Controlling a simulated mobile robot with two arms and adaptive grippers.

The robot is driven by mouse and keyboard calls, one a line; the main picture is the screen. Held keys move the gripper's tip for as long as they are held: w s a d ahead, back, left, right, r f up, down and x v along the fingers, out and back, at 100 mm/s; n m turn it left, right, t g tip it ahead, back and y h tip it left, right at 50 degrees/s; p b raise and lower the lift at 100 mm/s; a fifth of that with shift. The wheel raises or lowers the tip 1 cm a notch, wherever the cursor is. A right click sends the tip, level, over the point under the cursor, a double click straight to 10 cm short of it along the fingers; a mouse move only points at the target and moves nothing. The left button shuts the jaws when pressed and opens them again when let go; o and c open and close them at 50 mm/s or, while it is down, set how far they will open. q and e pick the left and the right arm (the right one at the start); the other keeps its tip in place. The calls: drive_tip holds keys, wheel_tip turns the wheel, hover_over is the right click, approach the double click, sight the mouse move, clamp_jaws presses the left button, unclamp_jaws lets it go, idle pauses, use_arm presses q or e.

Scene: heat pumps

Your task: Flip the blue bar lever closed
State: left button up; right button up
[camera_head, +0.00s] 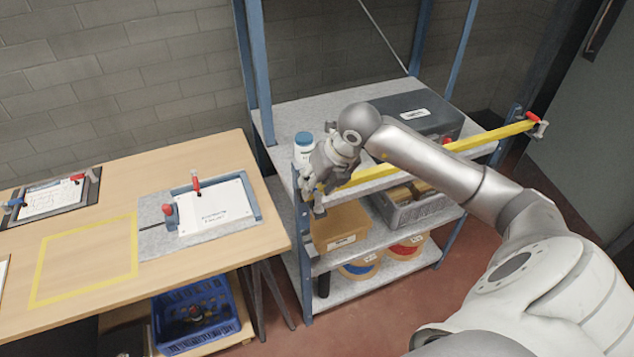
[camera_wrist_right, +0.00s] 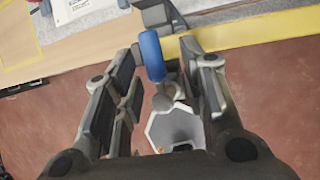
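The blue bar lever (camera_wrist_right: 152,55) shows in the right wrist view as a short blue handle with a grey knob below it, by the left end of the yellow bar (camera_wrist_right: 245,40). The yellow bar (camera_head: 488,137) crosses the front of the shelf in the head view. My right gripper (camera_wrist_right: 163,72) is open, with its fingers on either side of the blue lever; I cannot tell whether either touches it. In the head view my right gripper (camera_head: 318,185) is at the bar's left end and hides the lever. My left gripper is not in view.
A red lever (camera_head: 533,117) is at the bar's right end. The shelf holds a dark case (camera_head: 420,113), a white bottle with a blue cap (camera_head: 304,148) and bins. A wooden table (camera_head: 100,185) with clamp boards stands left, a blue crate (camera_head: 200,318) below it.

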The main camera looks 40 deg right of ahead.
drive_tip(key=shift+a, duration=0.1)
drive_tip(key=shift+r, duration=0.3)
drive_tip(key=v, duration=1.1)
drive_tip(key=shift+r, duration=0.2)
drive_tip(key=shift+s, duration=0.15)
